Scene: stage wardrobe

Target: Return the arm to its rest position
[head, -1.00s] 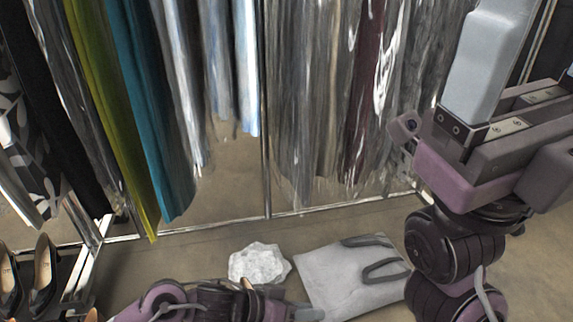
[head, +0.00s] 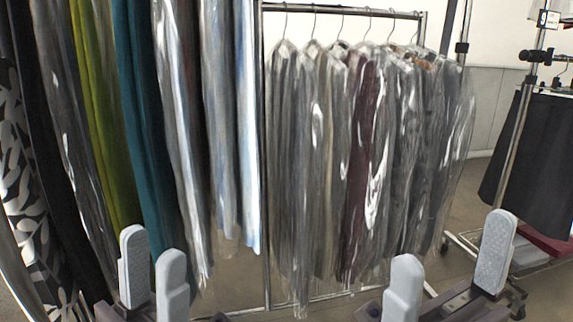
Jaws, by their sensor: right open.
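My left gripper (head: 153,245) shows at the lower left of the head view, its two grey fingers pointing up with a gap between them. It looks open and empty. My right gripper (head: 452,240) stands at the lower right, its two grey fingers wide apart and nothing between them. Both grippers show in front of the hanging garments. The lower parts of both arms are cut off by the bottom edge of the picture.
Plastic-covered garments (head: 340,170) hang on a metal rack (head: 345,10) in the middle. Long garments, one of them a teal one (head: 140,140), hang at the left. A dark skirt (head: 535,160) hangs on another rack at the right. Floor shows between the racks.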

